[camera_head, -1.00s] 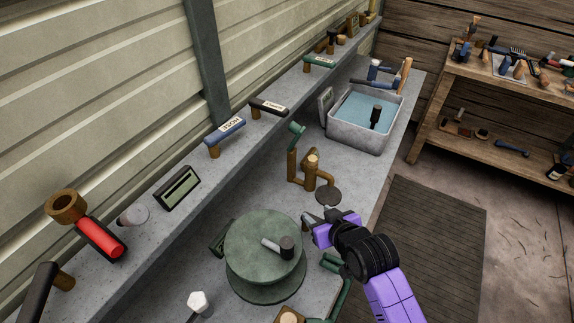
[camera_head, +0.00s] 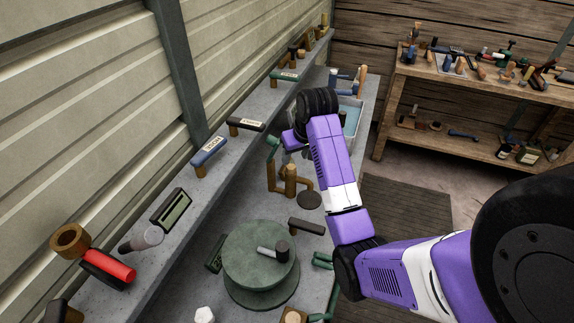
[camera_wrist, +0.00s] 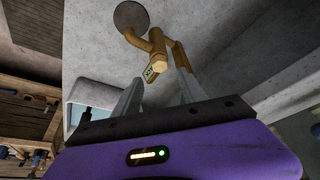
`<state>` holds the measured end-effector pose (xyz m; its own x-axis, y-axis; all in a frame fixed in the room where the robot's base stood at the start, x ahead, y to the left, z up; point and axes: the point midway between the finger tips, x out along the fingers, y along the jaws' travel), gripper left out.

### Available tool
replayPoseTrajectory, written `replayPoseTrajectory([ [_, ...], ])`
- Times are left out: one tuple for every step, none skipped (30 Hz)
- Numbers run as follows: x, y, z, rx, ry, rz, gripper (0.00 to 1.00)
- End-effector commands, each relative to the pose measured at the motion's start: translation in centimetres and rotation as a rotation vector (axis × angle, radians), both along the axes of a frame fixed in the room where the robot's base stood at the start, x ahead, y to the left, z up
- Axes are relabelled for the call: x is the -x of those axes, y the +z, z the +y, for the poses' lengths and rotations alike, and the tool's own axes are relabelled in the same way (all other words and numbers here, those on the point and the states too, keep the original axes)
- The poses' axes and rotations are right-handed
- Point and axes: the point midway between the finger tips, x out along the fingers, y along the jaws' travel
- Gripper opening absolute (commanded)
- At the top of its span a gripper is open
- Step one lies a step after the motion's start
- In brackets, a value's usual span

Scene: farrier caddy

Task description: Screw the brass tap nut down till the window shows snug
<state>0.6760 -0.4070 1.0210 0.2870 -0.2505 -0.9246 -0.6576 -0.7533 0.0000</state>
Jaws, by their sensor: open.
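The brass tap (camera_head: 290,180) stands on the grey bench, with upright posts, a bent pipe and a dark round disc (camera_head: 309,200). In the wrist view the brass pipe (camera_wrist: 158,42) runs from the disc (camera_wrist: 131,17) to a faceted brass piece, seemingly the nut (camera_wrist: 160,66). A small pale green window (camera_wrist: 149,73) with dark marks shows on it; I cannot read them surely. My gripper (camera_wrist: 155,92) is open, its two grey fingers apart on either side of the brass piece in the picture. I cannot tell whether they touch it. In the head view my wrist hides the fingertips.
A round green turntable (camera_head: 260,250) with a dark-headed tool stands in front. A grey basin (camera_head: 355,112) of blue liquid is behind my arm. A raised ledge with labelled handles (camera_head: 209,151) runs along the wall. A shelf table (camera_head: 470,85) stands far right.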

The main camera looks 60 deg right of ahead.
Motion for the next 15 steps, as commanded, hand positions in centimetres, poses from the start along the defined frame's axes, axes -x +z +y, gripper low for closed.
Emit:
replayPoseTrajectory([
  [-0.1, -0.7, -0.1, -0.003, 0.000, 0.002, 0.49],
  [-0.2, -1.1, -0.2, -0.004, 0.000, 0.003, 0.49],
  [-0.4, -1.6, -0.3, -0.003, 0.000, 0.002, 0.49],
  [-0.6, -2.1, -0.4, -0.003, 0.000, 0.002, 0.49],
  [-0.7, -2.5, -0.6, -0.003, 0.000, 0.002, 0.49],
  [-0.9, -3.1, -0.7, -0.002, 0.001, 0.002, 0.49],
  [-1.0, -3.5, -0.8, -0.002, 0.001, 0.002, 0.49],
  [-1.2, -3.9, -1.0, -0.001, 0.001, 0.002, 0.49],
  [-1.3, -4.4, -1.1, -0.001, 0.000, 0.002, 0.49],
  [-1.5, -4.7, -1.2, -0.001, 0.000, 0.001, 0.49],
  [-1.5, -5.0, -1.3, -0.001, 0.000, 0.002, 0.49],
  [-1.7, -5.4, -1.4, -0.001, 0.000, 0.001, 0.49],
  [-1.7, -5.7, -1.5, 0.000, 0.000, 0.000, 0.49],
  [-1.8, -5.8, -1.5, 0.000, 0.000, 0.000, 0.49],
  [-1.9, -6.1, -1.6, 0.000, 0.000, 0.000, 0.49],
])
